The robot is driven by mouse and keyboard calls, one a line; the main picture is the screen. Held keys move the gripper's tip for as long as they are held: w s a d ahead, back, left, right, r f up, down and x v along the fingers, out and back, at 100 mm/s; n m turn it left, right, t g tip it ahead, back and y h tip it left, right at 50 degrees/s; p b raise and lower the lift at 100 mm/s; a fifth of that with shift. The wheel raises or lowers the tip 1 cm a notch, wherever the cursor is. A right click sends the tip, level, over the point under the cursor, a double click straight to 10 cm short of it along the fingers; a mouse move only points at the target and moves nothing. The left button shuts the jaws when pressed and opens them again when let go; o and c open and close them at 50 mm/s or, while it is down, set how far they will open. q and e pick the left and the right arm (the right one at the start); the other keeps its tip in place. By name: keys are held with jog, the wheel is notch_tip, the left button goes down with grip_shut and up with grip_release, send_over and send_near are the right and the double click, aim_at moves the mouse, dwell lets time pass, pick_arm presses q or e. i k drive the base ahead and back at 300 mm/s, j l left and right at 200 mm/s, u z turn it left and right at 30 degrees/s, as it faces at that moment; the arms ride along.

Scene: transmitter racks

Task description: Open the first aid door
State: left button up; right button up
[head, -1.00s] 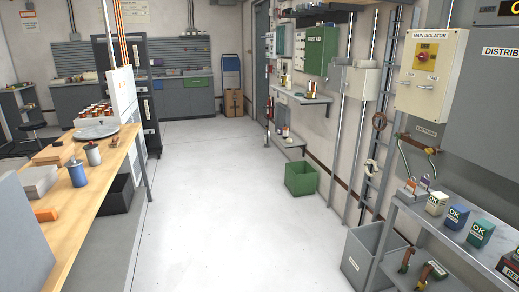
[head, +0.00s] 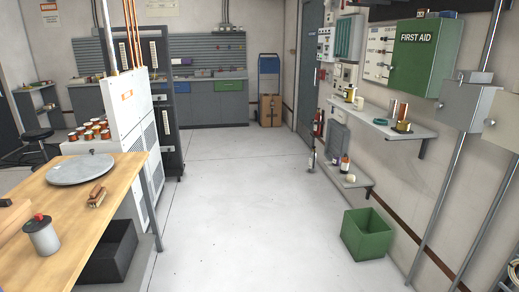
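The green first aid cabinet (head: 427,58) hangs on the right wall in the head view, labelled FIRST AID. Its green front looks shut. A white labelled panel (head: 380,52) is beside it on the left. A small blue item and other small things sit on top of the cabinet. Neither of my grippers is in view.
A wall shelf (head: 385,122) with cans and a lower shelf (head: 345,178) jut out below the cabinet. A green bin (head: 367,234) stands on the floor. Grey boxes (head: 465,105) and pipes are at right. A wooden workbench (head: 90,215) is at left. The middle floor is clear.

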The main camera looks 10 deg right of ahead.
aim_at(414, 54)
jog(key=i+l+z, duration=0.15)
jog(key=i+z, duration=0.2)
jog(key=i, duration=0.4)
jog(key=i+z, duration=0.3)
jog(key=i, duration=0.5)
jog(key=i+j+z, duration=0.35)
jog(key=i, duration=0.4)
jog(key=l, duration=0.1)
